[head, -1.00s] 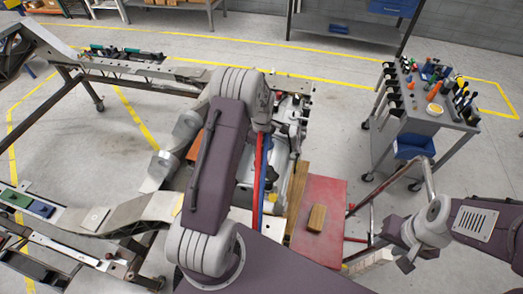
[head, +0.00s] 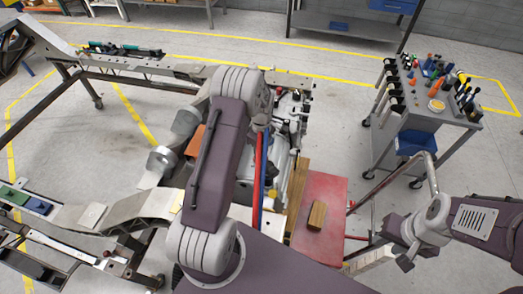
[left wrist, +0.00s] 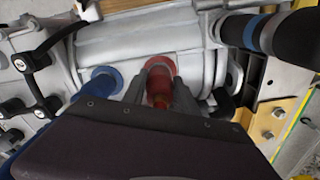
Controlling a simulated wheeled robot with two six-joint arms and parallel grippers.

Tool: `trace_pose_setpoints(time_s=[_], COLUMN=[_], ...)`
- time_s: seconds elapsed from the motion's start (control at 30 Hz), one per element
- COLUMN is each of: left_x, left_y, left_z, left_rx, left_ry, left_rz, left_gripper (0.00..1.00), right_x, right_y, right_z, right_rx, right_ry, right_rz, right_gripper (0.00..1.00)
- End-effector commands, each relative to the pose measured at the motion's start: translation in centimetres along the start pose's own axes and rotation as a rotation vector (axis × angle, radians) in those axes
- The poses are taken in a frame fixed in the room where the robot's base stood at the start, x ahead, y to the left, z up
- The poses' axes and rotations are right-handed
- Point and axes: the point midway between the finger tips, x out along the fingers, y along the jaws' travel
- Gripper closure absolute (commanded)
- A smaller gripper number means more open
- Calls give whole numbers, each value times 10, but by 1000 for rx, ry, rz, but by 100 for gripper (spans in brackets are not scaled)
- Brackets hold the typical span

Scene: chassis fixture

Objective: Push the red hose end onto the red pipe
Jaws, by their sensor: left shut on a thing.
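In the left wrist view, my left gripper (left wrist: 158,84) is shut on the red hose end (left wrist: 158,97), which sits between its two grey fingers. The red pipe (left wrist: 161,66) shows as a round red collar on the grey housing, directly beyond the hose end. The two line up and overlap in this view; I cannot tell how far one is over the other. In the head view, the red hose (head: 258,165) hangs beside my left arm, which hides the left gripper and the pipe. My right gripper (head: 406,260) is far right, away from the hose; its jaws are unclear.
A blue pipe (left wrist: 104,80) stands left of the red one, and a blue hose (head: 264,172) runs beside the red hose. A black hose (left wrist: 255,33) lies upper right. A red platform (head: 328,190) carries a wooden block (head: 317,215). A tool cart (head: 437,120) stands right.

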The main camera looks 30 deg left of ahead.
Motion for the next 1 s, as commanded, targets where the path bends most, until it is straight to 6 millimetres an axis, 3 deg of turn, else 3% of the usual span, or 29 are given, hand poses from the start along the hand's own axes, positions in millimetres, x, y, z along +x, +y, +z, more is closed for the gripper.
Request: trace_pose_setpoints(time_s=[0.73,0.77,0.8,0.83,1.0], left_x=[12,11,11,11,11], left_y=[0,0,0,0,0], left_z=[0,0,0,0,0], left_rx=[0,0,0,0,0], left_ry=[-1,-1,-1,-1,0], left_rz=[-2,-1,-2,-1,-1], left_gripper=[100,57,46,40,40], right_x=[8,7,7,7,7], right_y=[0,0,0,0,0], right_z=[1,1,1,1,1], right_rx=[0,0,0,0,0], right_ry=[0,0,0,0,0], right_rz=[0,0,0,0,0], right_gripper=[64,64,64,64,64])
